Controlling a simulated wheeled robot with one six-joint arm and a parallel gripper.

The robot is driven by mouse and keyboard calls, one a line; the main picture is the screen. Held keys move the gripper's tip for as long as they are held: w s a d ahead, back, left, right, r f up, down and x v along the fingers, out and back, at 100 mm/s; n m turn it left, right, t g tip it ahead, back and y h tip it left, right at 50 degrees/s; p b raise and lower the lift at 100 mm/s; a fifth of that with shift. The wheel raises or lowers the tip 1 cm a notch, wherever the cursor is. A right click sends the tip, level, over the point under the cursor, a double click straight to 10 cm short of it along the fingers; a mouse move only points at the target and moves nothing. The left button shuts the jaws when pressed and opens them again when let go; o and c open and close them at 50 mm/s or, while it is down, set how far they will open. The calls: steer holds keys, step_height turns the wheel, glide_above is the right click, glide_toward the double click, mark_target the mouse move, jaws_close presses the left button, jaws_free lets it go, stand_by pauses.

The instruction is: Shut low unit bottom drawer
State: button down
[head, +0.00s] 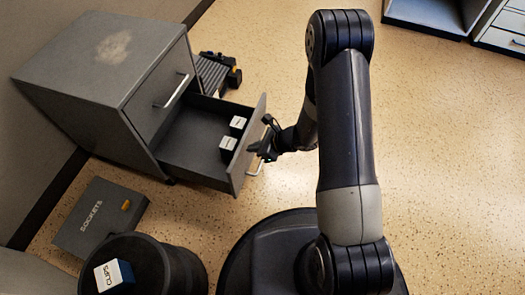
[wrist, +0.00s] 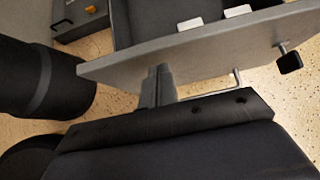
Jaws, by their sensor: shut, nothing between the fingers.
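The low unit (head: 112,75) is a grey cabinet at the upper left of the head view. Its bottom drawer (head: 190,140) is pulled well out, and two small white-topped boxes (head: 228,146) lie in it. The drawer front (head: 248,145) has a bar handle (head: 255,168) on its outer face. My gripper (head: 255,150) is shut and empty, close to the outer side of that front. In the wrist view the fingertips (wrist: 158,75) are right at the drawer front (wrist: 210,50); I cannot tell whether they touch. The top drawer, with its handle (head: 171,90), is shut.
A grey box marked SOCKETS (head: 100,217) lies on the floor at lower left. Beside it, a round black stand (head: 170,265) bears a box marked CLIPS (head: 114,275). A dark ribbed item (head: 212,75) lies behind the drawer.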

steer(key=shift+w+a, duration=0.15)
steer(key=shift+a, duration=0.4)
